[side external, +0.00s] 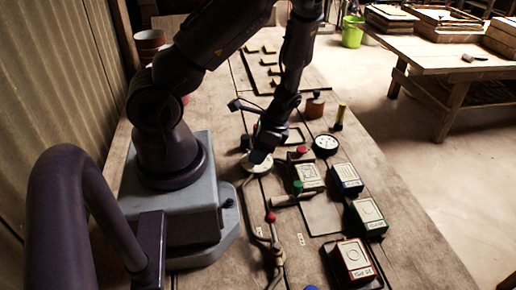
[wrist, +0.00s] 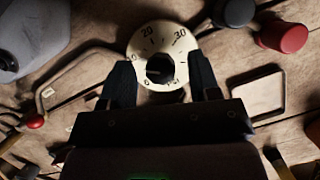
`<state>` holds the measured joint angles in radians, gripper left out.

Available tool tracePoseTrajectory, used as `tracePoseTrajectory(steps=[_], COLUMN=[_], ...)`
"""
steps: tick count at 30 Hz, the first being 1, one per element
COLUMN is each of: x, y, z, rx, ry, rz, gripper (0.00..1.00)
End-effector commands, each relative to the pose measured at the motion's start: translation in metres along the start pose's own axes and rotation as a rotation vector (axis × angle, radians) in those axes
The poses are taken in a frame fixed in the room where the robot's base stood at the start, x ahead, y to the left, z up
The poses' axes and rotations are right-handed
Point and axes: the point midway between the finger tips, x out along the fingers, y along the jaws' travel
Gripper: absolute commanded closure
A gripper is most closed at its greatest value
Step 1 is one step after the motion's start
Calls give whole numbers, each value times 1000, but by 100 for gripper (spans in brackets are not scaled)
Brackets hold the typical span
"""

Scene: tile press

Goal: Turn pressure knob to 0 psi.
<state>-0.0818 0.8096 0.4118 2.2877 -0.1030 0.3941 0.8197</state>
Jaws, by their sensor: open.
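The pressure knob (wrist: 160,69) shows in the wrist view as a dark round shape at the centre of a pale round dial (wrist: 149,40). The dial carries the marks 20 and 30 along its upper edge and psi lower down. I cannot tell which mark the knob points to. My gripper (wrist: 161,80) is open, with one dark finger at each side of the dial. In the side external view my gripper (side external: 262,148) is low over the pale dial (side external: 258,167) and hides the knob. I cannot tell whether the fingers touch the knob.
A round white gauge (side external: 326,145) stands right of the dial. Red-, blue- and green-sided boxes (side external: 355,258) lie further right and nearer. A red-knobbed lever (side external: 271,217) stands close in front. A green bucket (side external: 352,32) is on the floor behind.

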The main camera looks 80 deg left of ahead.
Motion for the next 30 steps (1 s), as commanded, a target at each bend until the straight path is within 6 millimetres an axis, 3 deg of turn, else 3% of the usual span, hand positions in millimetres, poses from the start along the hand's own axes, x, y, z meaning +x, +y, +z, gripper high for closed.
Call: tracePoseTrajectory(steps=[8,15,30], x=[2,1,1], y=[0,0,-1], z=[0,0,0], rx=[0,0,-120], ry=[0,0,2], rz=[0,0,49], gripper=[44,93,93])
